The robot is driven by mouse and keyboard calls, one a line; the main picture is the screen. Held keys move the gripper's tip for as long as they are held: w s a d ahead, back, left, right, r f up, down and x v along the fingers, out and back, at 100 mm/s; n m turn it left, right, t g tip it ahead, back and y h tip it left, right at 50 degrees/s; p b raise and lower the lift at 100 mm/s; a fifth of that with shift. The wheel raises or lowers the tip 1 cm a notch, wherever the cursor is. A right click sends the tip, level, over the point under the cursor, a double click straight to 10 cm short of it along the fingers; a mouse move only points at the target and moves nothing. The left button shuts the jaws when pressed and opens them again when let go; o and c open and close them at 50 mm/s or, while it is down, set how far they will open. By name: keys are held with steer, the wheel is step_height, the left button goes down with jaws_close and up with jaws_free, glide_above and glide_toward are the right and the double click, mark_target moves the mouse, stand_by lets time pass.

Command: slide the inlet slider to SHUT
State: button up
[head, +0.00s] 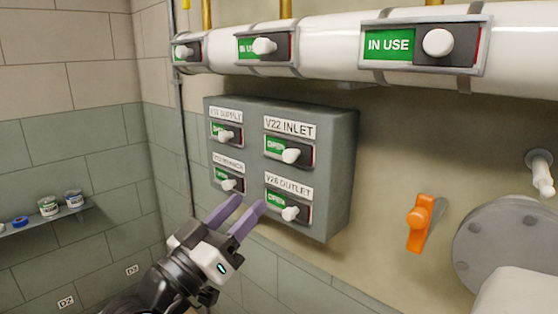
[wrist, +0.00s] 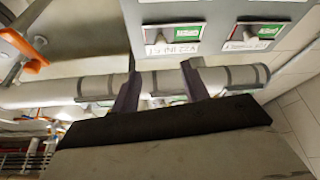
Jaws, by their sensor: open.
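The V22 INLET slider (head: 290,155) is at the upper right of a grey wall box (head: 340,170). Its white knob sits toward the right, with a green OPEN field showing on its left. In the wrist view, which is upside down, the inlet slider (wrist: 171,36) is at the top centre, its label below it. My gripper (head: 250,203) is open and empty, with two purple fingers pointing up toward the box. In the head view the fingertips appear below the inlet slider, beside the OUTLET slider. The wrist view also shows my fingers (wrist: 161,75). Contact is not visible.
The box also holds a SUPPLY slider (head: 226,134), a BRANCH slider (head: 229,184) and an OUTLET slider (head: 289,212), all showing green. A white pipe (head: 340,42) with IN USE plates runs above. An orange handle (head: 419,222) and grey flange (head: 505,245) are at right.

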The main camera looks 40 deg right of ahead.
mark_target(287, 159)
steer(key=p+x, duration=0.3)
steer(key=x, duration=0.8)
steer(key=shift+d+r+p, duration=0.15)
steer(key=shift+r+p, duration=0.05)
steer(key=shift+p, duration=0.2)
steer(key=shift+x, duration=0.75)
steer(key=shift+w+f, duration=0.1)
steer(key=shift+f, duration=0.05)
jaws_close()
